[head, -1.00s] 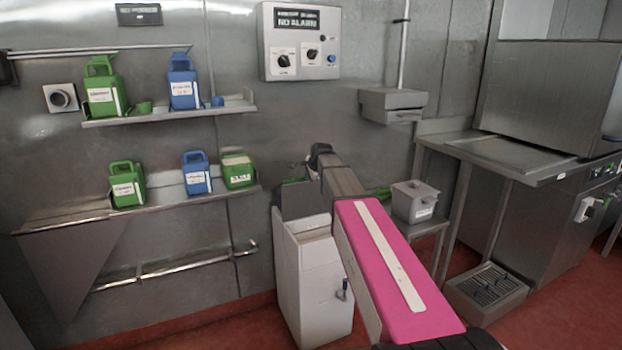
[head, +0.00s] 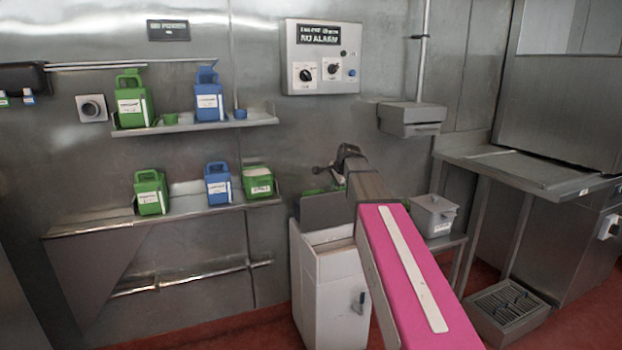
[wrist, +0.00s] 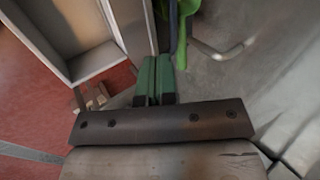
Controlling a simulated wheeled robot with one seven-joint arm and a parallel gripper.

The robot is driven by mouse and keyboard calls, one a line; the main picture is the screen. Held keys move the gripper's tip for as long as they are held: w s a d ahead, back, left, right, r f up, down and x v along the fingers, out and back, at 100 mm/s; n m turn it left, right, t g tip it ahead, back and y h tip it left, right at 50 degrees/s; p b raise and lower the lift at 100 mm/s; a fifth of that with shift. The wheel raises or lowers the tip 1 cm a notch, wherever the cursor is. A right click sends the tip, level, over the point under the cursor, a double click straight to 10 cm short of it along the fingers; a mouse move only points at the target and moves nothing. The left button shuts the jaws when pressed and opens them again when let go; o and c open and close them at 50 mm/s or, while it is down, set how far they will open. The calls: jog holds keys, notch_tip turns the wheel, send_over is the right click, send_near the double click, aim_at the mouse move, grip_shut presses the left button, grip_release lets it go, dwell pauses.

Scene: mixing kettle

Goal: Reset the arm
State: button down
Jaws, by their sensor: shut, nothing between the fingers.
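My arm, with a pink upper link, reaches forward from the lower right in the head view, and its far end bends down near a white cabinet (head: 325,285). My gripper's fingers cannot be made out in the head view. In the wrist view my gripper (wrist: 154,70) shows two green fingers pressed together, with nothing between them. A pale open-topped box shape (wrist: 82,62) lies to the left of the fingers, and part of a green thing (wrist: 184,35) is just to their right.
Shelves on the left wall hold green jugs (head: 134,105) and blue jugs (head: 209,103). A control box (head: 323,58) hangs above my arm. A grey bin (head: 435,214) stands on a low stand to the right, beside a steel counter (head: 530,172). A floor grate (head: 508,305) lies below.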

jog(key=s+d+f+n+g+h, duration=0.2)
jog(key=s+f+n+g, duration=0.4)
jog(key=s+f, duration=2.4)
jog(key=s+n, duration=0.2)
jog(key=n, duration=0.5)
jog(key=shift+s+g, duration=0.3)
jog(key=shift+s, duration=0.05)
